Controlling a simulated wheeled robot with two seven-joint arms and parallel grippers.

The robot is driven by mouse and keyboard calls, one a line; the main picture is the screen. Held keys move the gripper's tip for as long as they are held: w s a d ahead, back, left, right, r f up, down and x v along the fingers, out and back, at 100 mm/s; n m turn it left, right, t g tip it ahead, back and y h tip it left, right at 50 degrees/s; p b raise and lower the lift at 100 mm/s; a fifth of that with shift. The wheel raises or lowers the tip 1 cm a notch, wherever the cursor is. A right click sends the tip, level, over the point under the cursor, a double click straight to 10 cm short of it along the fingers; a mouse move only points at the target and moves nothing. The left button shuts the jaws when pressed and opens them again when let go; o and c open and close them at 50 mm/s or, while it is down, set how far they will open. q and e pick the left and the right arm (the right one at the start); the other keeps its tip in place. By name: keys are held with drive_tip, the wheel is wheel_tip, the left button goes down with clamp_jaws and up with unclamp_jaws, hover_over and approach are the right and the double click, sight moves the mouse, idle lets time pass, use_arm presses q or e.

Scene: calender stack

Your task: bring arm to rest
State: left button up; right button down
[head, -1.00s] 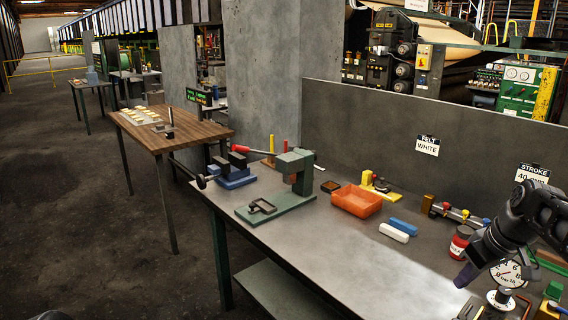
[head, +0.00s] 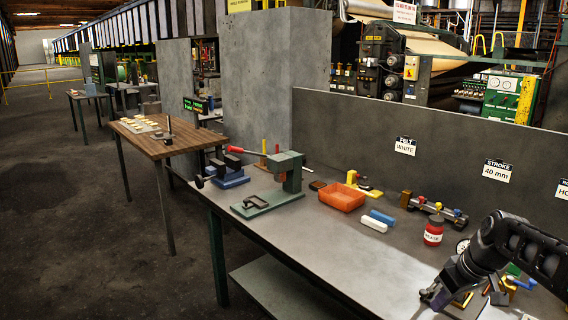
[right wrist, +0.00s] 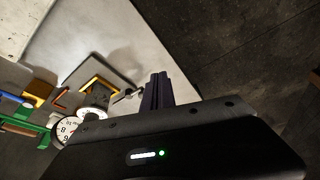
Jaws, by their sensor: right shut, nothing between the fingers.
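My right arm (head: 500,248) comes in from the right in the head view, black and bent. Its gripper (head: 432,296) points down and left over the front right part of the grey workbench (head: 340,238). In the right wrist view the dark fingers (right wrist: 157,92) are together with nothing between them. The bench's pale top and the dark floor show beyond them. I cannot tell the exact height of the fingertips over the bench. My left gripper is not in view.
Near my right arm are a red jar (head: 433,232), a dial gauge (right wrist: 68,128) and a yellow-edged angle piece (right wrist: 96,86). Further left are white (head: 373,224) and blue bars (head: 382,216), an orange tray (head: 342,205) and a green press (head: 270,203). The bench's front middle is clear.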

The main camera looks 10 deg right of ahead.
drive_tip(key=s+a+f+m+g+y, duration=0.1)
drive_tip(key=s+a+f, duration=0.1)
drive_tip(key=a+f, duration=1.05)
drive_tip(key=s+a+f+m+g+y, duration=0.1)
drive_tip(key=s+a+f, duration=0.1)
drive_tip(key=a+f, duration=1)
drive_tip(key=s+a+f, duration=0.3)
drive_tip(key=s+f, duration=0.1)
drive_tip(key=s, duration=0.3)
drive_tip(key=s+a+f+m, duration=0.1)
drive_tip(key=s+a+f, duration=0.2)
drive_tip(key=s+f, duration=0.2)
drive_tip(key=s+a+f+m+g, duration=0.1)
drive_tip(key=s+a+f, duration=0.3)
drive_tip(key=s, duration=0.5)
drive_tip(key=shift+f+y, duration=0.4)
drive_tip(key=shift+f, duration=0.05)
